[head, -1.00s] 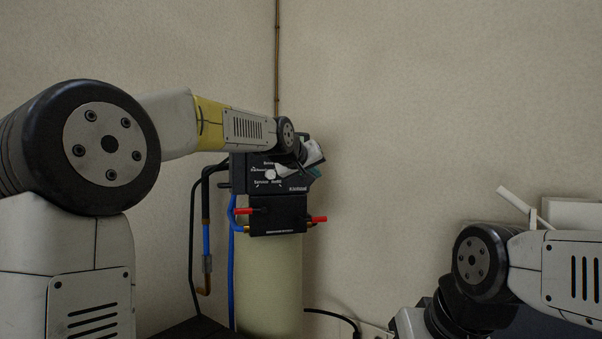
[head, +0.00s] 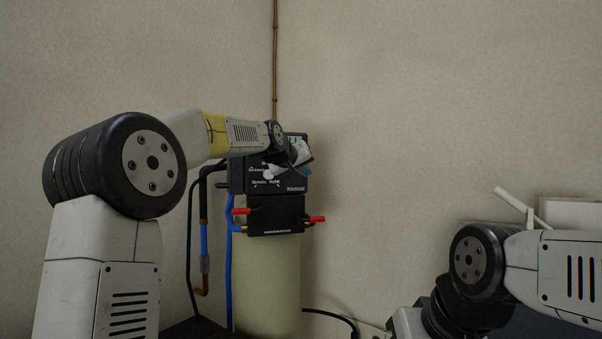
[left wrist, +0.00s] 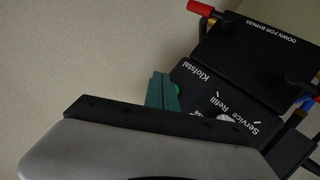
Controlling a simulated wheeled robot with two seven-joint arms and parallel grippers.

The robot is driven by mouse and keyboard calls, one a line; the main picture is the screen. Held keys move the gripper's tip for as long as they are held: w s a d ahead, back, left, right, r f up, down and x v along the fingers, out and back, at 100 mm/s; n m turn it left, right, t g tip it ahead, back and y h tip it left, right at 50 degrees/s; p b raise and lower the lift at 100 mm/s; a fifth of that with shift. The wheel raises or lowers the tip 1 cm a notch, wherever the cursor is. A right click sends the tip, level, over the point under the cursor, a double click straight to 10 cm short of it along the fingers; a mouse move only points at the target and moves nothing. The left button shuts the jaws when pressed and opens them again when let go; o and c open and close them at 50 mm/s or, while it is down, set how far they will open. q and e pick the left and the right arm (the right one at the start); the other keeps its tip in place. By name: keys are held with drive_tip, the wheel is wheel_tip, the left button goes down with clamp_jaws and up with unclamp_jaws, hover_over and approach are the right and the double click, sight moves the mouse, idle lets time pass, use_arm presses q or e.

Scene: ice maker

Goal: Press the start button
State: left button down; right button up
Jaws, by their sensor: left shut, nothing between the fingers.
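A black control unit (head: 240,180) with white lettering, a pale round dial (head: 268,174) and a small green patch at its top sits on a cream tank (head: 266,285). My left gripper (head: 284,168) is in front of the unit's upper right part and hides some of it. In the left wrist view, the shut, empty teal fingertips (left wrist: 162,92) are close to the unit's face (left wrist: 205,85). My right gripper's fingers are out of view.
A black block (head: 276,213) with red-ended handles is below the control unit. Blue and dark pipes (head: 205,235) run down the tank's left side. A white object (head: 575,212) stands at the right, behind my right arm.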

use_arm(q)
drive_tip(key=shift+w+a, duration=0.25)
drive_tip(key=shift+w, duration=0.4)
drive_tip(key=shift+w+a, duration=0.2)
drive_tip(key=shift+w, duration=0.4)
idle(1.2)
drive_tip(key=shift+w+a, duration=0.15)
drive_tip(key=shift+w, duration=0.2)
drive_tip(key=shift+w+a+r, duration=0.1)
drive_tip(key=shift+w+a, duration=0.1)
drive_tip(key=shift+w, duration=0.25)
idle(0.6)
idle(0.3)
drive_tip(key=shift+s+d, duration=0.3)
drive_tip(key=shift+s, duration=0.55)
drive_tip(key=s, duration=0.1)
drive_tip(key=s+d, duration=0.1)
drive_tip(key=s, duration=0.1)
drive_tip(key=s+d, duration=0.1)
drive_tip(key=shift+s, duration=0.3)
